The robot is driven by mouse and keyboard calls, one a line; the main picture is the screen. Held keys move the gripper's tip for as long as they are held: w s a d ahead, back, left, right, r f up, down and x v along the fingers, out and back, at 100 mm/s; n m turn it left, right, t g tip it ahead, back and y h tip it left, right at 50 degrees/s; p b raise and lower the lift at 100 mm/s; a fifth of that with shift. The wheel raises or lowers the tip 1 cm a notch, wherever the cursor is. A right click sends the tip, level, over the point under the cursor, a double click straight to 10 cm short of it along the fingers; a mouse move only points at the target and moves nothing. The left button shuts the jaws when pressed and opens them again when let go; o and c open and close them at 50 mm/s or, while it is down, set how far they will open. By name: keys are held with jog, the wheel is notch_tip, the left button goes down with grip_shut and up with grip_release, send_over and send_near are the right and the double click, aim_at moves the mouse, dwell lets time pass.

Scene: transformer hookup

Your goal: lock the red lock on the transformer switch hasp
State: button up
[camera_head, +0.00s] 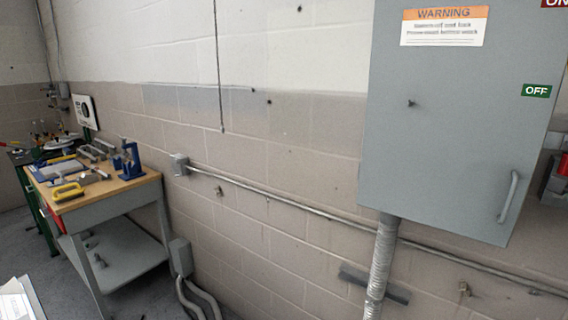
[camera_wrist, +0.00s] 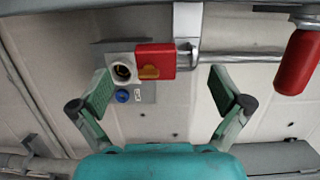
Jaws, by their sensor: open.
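The red lock (camera_wrist: 154,62) shows in the wrist view, ahead of my gripper and between its fingertips in the picture. Its metal shackle (camera_wrist: 192,56) points right, against a pale metal strip (camera_wrist: 187,22). I cannot tell whether the shackle passes through a hasp or is closed. My gripper (camera_wrist: 160,82) is open, with green pads on either side of the lock, apart from it. In the head view the grey switch box (camera_head: 455,120) hangs on the wall, with a warning label, an OFF sign (camera_head: 536,90) and a handle (camera_head: 509,197). My gripper is outside the head view.
A grey plate with a round socket (camera_wrist: 122,71) and a blue knob (camera_wrist: 122,96) sits left of the lock. A red cylinder (camera_wrist: 300,62) is at the upper right. A workbench (camera_head: 110,190) with tools stands left; a conduit (camera_head: 290,209) runs along the wall.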

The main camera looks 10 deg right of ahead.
jog(key=shift+v, duration=2.7)
